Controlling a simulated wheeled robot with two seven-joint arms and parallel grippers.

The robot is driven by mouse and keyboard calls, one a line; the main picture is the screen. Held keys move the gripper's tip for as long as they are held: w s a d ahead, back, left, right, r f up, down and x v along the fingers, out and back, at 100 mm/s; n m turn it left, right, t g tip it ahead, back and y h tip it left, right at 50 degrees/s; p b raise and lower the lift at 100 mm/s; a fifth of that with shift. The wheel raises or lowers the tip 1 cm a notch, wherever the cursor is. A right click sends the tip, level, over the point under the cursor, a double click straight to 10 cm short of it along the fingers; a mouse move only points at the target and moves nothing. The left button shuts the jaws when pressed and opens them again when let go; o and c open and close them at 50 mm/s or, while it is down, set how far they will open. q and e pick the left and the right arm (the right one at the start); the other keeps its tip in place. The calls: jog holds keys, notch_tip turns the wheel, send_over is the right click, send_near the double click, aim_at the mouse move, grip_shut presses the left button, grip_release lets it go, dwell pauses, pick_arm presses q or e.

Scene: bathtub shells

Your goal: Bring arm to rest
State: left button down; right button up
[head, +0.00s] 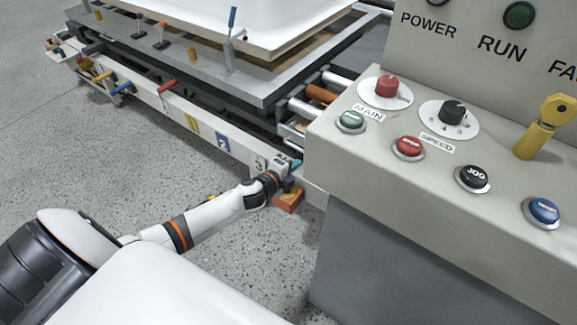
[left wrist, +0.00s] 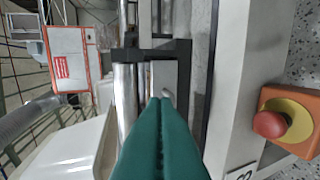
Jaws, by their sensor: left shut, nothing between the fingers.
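My left arm comes in from the lower left in the head view. Its gripper (head: 294,165) is beside the near rail of the conveyor frame, just left of the control console. In the left wrist view the two green fingers (left wrist: 162,105) lie together with nothing between them. They point toward metal rollers and a dark bracket; I cannot tell if they touch anything. My right gripper is in neither view.
The grey console (head: 430,160) with buttons and a yellow key (head: 545,125) stands at right. A red emergency button (left wrist: 270,124) on an orange-and-yellow box is close to the gripper. A white tub shell (head: 250,22) rests on the frame. Speckled floor is clear at left.

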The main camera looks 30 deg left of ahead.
pick_arm(q)
jog(key=shift+v, duration=1.3)
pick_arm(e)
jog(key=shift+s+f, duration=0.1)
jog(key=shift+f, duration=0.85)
